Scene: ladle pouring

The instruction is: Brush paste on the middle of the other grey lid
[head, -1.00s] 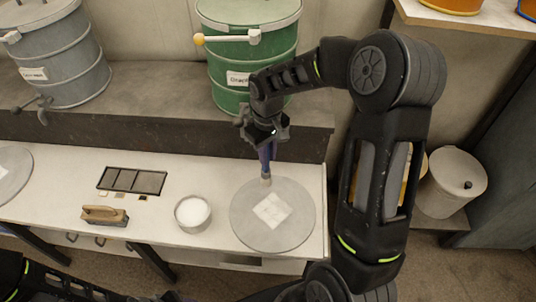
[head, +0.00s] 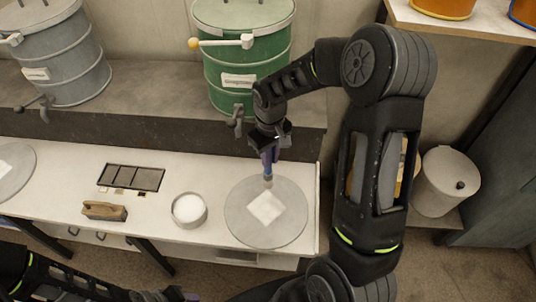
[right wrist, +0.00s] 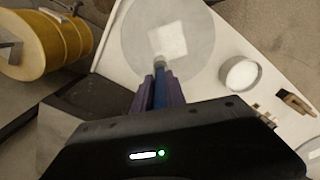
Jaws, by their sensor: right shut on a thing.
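My right gripper (head: 269,150) is shut on a blue-handled brush (head: 268,180), held roughly upright, tip down. The brush tip is over the far part of the right grey lid (head: 240,226), just beyond the white square patch (head: 266,207) at the lid's middle. I cannot tell whether the tip touches. The right wrist view shows the brush (right wrist: 160,72) between purple fingers, beside the patch (right wrist: 170,40). Another grey lid (head: 24,172) with a white patch is cut by the left edge. A round pot of white paste (head: 189,208) stands left of the right lid. My left gripper (head: 172,294) barely shows at the bottom edge.
A wooden-handled block brush (head: 104,211) and a dark sectioned tray (head: 131,177) lie on the white table (head: 60,200). A green drum (head: 243,60) and a grey drum (head: 65,65) stand on the shelf behind. A white bin (head: 447,182) stands at right.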

